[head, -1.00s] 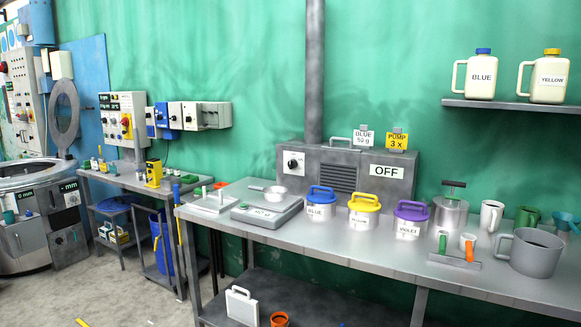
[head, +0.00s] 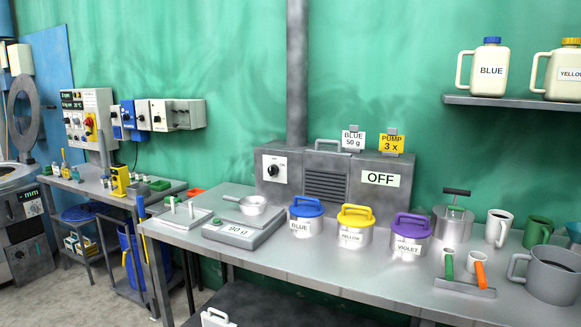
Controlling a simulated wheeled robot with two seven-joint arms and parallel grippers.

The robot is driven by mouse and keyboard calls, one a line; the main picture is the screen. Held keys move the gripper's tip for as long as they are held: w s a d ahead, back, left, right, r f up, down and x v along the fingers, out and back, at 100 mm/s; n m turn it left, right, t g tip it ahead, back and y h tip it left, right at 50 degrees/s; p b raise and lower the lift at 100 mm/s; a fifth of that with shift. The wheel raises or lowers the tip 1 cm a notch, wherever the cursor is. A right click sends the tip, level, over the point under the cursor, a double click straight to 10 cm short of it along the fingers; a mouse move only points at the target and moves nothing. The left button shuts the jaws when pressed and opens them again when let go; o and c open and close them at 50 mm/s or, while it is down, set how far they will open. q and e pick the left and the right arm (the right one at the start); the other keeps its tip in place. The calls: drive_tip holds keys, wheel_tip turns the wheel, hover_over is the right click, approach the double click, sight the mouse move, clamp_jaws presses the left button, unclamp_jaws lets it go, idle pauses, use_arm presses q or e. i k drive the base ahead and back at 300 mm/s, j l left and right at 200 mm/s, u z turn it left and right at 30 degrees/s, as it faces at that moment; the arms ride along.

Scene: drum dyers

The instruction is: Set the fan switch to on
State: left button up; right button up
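The fan unit (head: 400,199) is a grey metal box at the back of the steel bench, with a dark vent grille (head: 326,187) in its middle. Its fan switch (head: 274,170) is a dark round knob on a white plate at the left of its front. A sign (head: 380,179) on the right of the front reads OFF. A grey duct (head: 297,70) rises behind the unit along the wall. Neither of my grippers shows in the head view.
On the steel bench (head: 290,264), a scale (head: 242,232) with a pan (head: 253,205) and blue, yellow and violet lidded tubs (head: 307,222) stand before the unit. A press pot (head: 453,222) and mugs (head: 498,228) stand right. A shelf (head: 515,101) holds two jugs.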

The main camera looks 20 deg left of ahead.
sight(274, 169)
drive_tip(key=i+j+z, duration=0.25)
drive_tip(key=i+j, duration=0.2)
drive_tip(key=i, duration=0.25)
drive_tip(key=i+j+z, duration=0.25)
drive_tip(key=i+j, duration=0.35)
drive_tip(key=i, duration=0.05)
